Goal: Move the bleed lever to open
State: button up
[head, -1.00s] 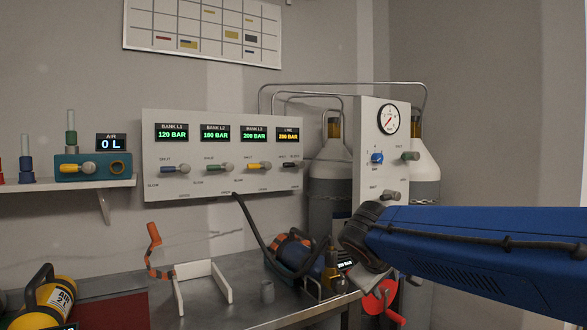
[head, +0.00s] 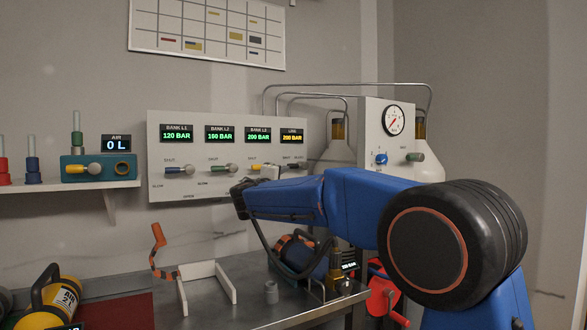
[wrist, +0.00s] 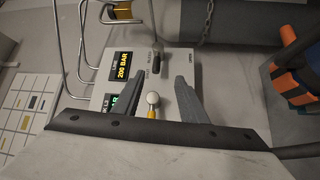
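The wall panel (head: 160,130) carries a row of levers under its displays. The dark-handled lever (head: 296,166) under the LINE display (head: 290,136) is the likely bleed lever, though its label is too small to read surely. It also shows in the wrist view (wrist: 157,62), beyond my fingertips. My gripper (wrist: 157,82) is open, its two grey fingers apart and pointing at the panel. Between them shows the pale round knob of the yellow-handled lever (wrist: 152,113), with no visible grip on it. In the head view my arm partly hides the yellow lever and the panel's lower right.
Green (head: 222,168) and blue (head: 174,170) levers stand to the left. A gauge panel (head: 372,120) and gas cylinders stand right. A cylinder with a hose (head: 292,250) lies on the bench (head: 245,265) below my arm. A shelf (head: 100,187) is at left.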

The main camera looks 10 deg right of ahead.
aim_at(292, 167)
jog(key=x, duration=0.5)
jog(key=a+x, duration=0.1)
jog(key=x, duration=0.5)
jog(key=r+x, duration=0.1)
jog(key=x, duration=0.5)
jog(key=shift+w, duration=0.55)
grip_shut()
